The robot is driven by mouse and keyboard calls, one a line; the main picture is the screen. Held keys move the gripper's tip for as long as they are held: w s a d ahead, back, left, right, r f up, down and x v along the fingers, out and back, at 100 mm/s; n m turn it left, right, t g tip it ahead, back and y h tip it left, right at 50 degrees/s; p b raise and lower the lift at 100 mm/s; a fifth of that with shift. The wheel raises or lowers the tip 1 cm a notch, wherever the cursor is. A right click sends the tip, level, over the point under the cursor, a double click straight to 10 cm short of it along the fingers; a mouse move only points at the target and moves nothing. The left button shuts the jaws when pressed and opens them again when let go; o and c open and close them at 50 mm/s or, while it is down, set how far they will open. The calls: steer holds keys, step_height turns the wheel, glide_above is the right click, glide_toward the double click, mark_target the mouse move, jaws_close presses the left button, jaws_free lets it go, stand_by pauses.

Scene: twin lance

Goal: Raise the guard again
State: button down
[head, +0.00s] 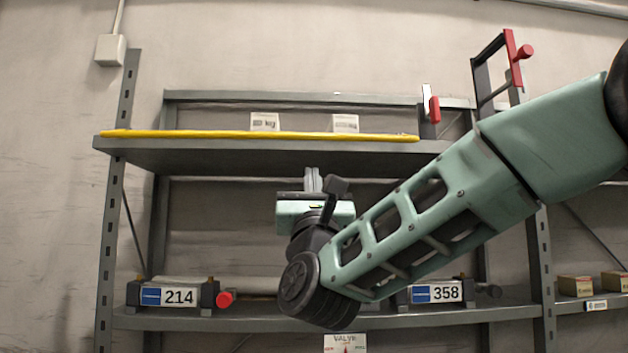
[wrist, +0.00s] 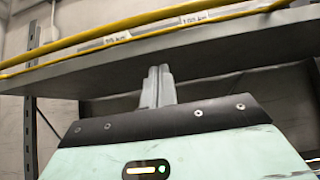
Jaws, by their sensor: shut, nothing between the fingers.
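A long yellow bar (head: 260,134), which looks like the guard, lies level along the front edge of the upper shelf (head: 200,150). It also crosses the top of the wrist view (wrist: 120,27), where a second yellow line runs below it. My gripper (head: 313,180) points upward with its fingers together and empty. A red-handled dark frame (head: 490,68) stands at the upper right.
A small red-handled latch (head: 431,108) stands by the bar's right end. Units labelled 214 (head: 178,296) and 358 (head: 435,292) rest on the lower shelf (head: 250,322). White label cards (head: 264,122) stand behind the bar.

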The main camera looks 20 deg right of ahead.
steer(key=r+p, duration=0.1)
steer(key=s+r, duration=0.1)
steer(key=r+p, duration=0.1)
steer(key=shift+s+a+r+p, duration=0.3)
steer(key=shift+s+r, duration=0.1)
steer(key=shift+s+a+f+b, duration=0.1)
steer(key=shift+f+b, duration=0.05)
steer(key=shift+b, duration=0.8)
